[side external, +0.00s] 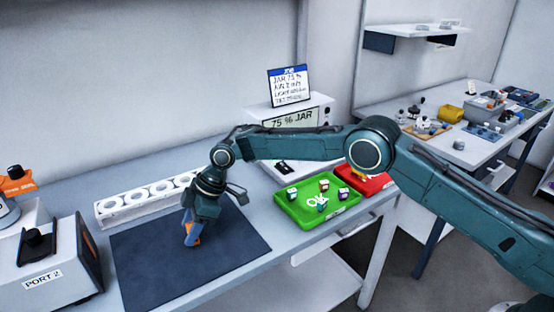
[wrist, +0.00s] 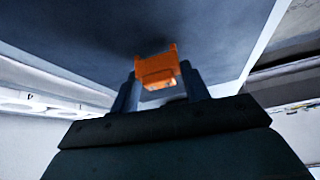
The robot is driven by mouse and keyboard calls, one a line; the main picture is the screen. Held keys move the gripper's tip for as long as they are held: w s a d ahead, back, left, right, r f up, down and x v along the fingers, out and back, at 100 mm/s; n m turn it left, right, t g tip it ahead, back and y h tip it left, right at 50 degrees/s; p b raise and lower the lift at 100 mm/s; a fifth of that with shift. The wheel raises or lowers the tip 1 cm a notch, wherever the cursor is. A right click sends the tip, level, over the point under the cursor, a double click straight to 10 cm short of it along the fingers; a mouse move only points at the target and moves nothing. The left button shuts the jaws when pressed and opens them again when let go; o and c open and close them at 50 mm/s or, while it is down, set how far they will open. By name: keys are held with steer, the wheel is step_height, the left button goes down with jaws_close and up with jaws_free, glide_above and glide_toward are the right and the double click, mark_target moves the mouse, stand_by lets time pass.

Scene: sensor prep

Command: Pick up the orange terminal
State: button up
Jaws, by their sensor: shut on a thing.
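The orange terminal (wrist: 157,68) is between the two fingers of my gripper (wrist: 159,88) in the wrist view. The fingers are shut on it, one on each side. In the side view, the terminal (side external: 192,236) shows as a small orange patch at the fingertips of my gripper (side external: 191,232). My gripper points down over the dark mat (side external: 150,276). I cannot tell whether the terminal touches the mat or is a little above it.
A white rack with round holes (side external: 148,199) stands behind the mat. A grey box marked PORT 2 (side external: 45,276) is at the left. A green tray (side external: 300,222) with several small cubes and a red tray (side external: 376,184) are at the right. A 75 % JAR device (side external: 290,124) stands behind.

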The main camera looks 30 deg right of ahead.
step_height(320, 180, up, 9)
steer(key=shift+r, duration=0.15)
stand_by(0.4)
stand_by(0.5)
